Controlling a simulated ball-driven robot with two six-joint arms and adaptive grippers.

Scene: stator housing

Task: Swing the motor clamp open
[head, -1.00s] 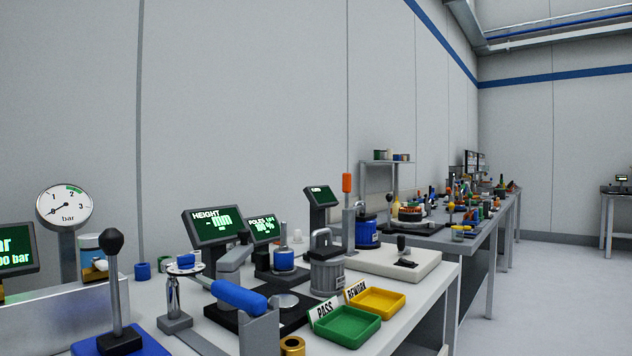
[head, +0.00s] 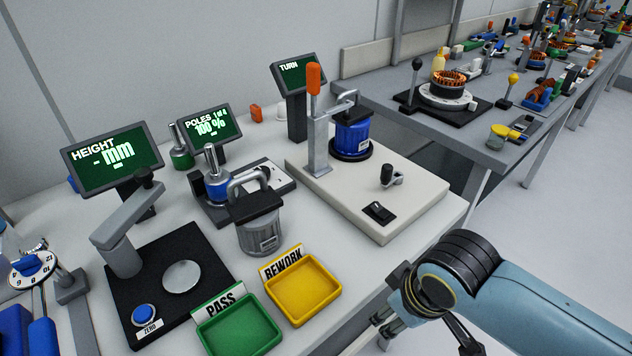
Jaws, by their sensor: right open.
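The motor clamp (head: 320,143) is a grey upright on a pale base plate, with an upright orange handle (head: 313,78). Its metal arm reaches right over the top of a blue motor (head: 353,136). The motor stands on a dark round seat on the plate. Whether the clamp's tip touches the motor is too small to tell. My right gripper (head: 383,337) is at the lower edge, in front of the bench and well below and right of the clamp. It is open, with its fingers partly hidden and cut off. My left gripper is out of view.
On the pale base plate (head: 420,212) are a small black-knobbed crank (head: 388,177) and a black switch (head: 379,212). A grey canister (head: 260,225), a yellow REWORK tray (head: 303,290) and a green PASS tray (head: 240,328) stand left. The TURN screen (head: 299,73) is behind the clamp.

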